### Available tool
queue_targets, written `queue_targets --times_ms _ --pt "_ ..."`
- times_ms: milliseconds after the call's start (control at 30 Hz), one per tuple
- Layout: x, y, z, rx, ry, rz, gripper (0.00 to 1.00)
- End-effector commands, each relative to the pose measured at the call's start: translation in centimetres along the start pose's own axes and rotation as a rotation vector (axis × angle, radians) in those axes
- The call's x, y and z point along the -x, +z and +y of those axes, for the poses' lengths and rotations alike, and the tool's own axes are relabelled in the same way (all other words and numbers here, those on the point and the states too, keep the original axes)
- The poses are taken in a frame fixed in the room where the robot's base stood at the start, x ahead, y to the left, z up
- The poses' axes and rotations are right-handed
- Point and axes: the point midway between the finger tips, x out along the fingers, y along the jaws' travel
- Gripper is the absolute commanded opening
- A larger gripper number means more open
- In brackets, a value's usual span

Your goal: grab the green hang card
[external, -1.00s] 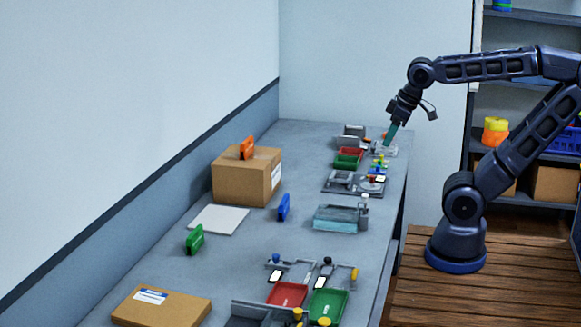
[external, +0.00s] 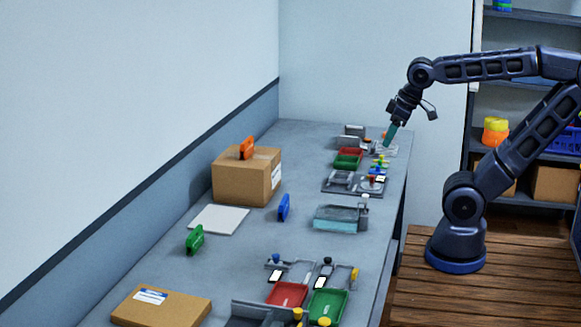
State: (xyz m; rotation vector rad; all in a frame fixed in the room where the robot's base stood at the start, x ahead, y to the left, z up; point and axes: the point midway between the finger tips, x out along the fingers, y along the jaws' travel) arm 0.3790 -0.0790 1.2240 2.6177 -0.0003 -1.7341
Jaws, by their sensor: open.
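A small green upright piece (external: 195,239) stands on the grey table (external: 160,262), left of the middle and near the wall; it is the green thing that best fits the hang card, though no card detail can be told. My gripper (external: 391,134) is at the table's far right end, pointing down with teal fingertips above small grey parts. It is open, and nothing is clearly seen between the fingers. It is far from the green piece, with the box and blue piece between.
A cardboard box (external: 240,180) carries an orange piece (external: 247,147). A flat carton (external: 160,307), a red tray (external: 287,295) and a green tray (external: 328,306) are at the front.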

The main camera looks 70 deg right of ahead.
Motion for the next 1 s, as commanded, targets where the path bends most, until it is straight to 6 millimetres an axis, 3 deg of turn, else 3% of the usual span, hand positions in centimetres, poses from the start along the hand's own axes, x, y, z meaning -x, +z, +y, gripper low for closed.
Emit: queue_targets --times_ms 233,367,667,1000 --pt "0.0 -0.4 0.0 0.009 0.000 -0.002 0.45" --pt "0.1 -2.2 -0.2 0.055 0.001 -0.016 0.45" --pt "-0.7 -10.1 -1.4 0.265 -0.003 -0.070 0.45" --pt "-3.8 -19.1 -3.3 0.512 -0.023 -0.130 0.45"
